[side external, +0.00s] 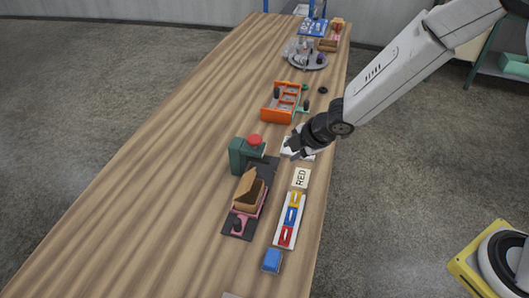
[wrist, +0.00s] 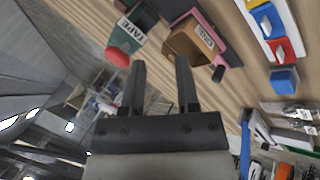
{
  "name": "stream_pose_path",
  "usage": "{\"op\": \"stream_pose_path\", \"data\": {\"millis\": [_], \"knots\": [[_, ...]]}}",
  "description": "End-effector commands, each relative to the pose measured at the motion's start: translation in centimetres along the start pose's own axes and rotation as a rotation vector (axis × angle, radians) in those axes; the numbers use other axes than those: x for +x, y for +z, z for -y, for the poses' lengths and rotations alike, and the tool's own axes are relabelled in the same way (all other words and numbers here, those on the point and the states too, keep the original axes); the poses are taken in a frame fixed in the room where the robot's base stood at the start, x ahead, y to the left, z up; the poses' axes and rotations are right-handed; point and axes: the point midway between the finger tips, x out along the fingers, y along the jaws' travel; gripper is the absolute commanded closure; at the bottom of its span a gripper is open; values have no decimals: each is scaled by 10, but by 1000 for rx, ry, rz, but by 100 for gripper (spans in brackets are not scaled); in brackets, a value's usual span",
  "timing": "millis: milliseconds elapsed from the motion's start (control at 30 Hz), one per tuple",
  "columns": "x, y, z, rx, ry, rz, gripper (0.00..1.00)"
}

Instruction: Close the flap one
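A small brown box (side external: 251,197) sits on a pink and dark base on the table, with its brown flap (side external: 247,183) standing up at a slant. In the wrist view the box (wrist: 188,47) is beyond my fingertips, and a light label (wrist: 207,37) on it seems to read "ONE". My gripper (side external: 292,153) is above the table, behind and to the right of the box in the side view, apart from it. In the wrist view my gripper (wrist: 160,66) has its two dark fingers spread with nothing held between them.
A green device with a red knob (side external: 255,141) stands close behind the box; its label reads "TAPE" in the wrist view. A white strip with coloured pieces (side external: 289,222), a "RED" card (side external: 301,178) and a blue block (side external: 272,261) lie right. The table's left side is clear.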

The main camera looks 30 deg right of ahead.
Motion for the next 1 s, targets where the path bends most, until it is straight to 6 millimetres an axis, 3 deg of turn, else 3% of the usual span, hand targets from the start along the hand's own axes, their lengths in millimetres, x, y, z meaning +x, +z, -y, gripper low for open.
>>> {"op": "stream_pose_path", "data": {"millis": [133,333,767,1000], "knots": [[25,-39,9,-372,19,-127,60],[39,-68,20,-649,46,-232,60],[45,-73,22,-697,51,-251,60],[60,-77,23,-695,50,-250,60]]}}
